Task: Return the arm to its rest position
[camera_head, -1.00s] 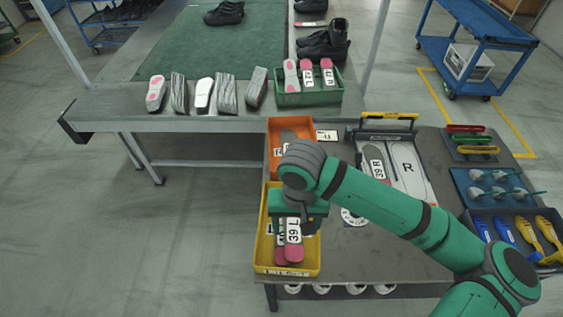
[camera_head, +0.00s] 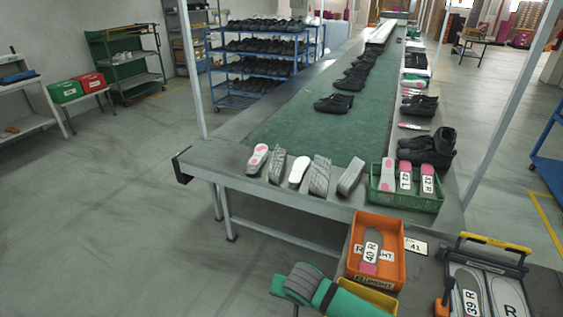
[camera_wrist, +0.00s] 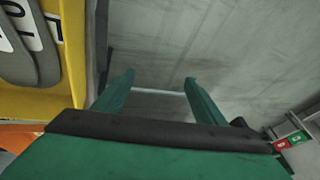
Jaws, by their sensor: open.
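My gripper (camera_wrist: 160,85) shows in the wrist view with its two green fingers apart and nothing between them. Grey floor lies beyond the fingertips. The yellow bin (camera_wrist: 68,50) with dark insoles (camera_wrist: 38,60) in it is at the left of that view, beside the fingers. In the head view my green arm (camera_head: 345,300) reaches in at the bottom edge, in front of the yellow bin (camera_head: 378,297); most of that bin is hidden or out of frame.
An orange bin (camera_head: 392,262) holding an insole marked 40 R stands behind the yellow one. A press-like fixture (camera_head: 487,285) is at the right. A green crate (camera_head: 405,200) and several insoles line the conveyor's (camera_head: 270,195) near edge. Floor at the left (camera_head: 110,220) is clear.

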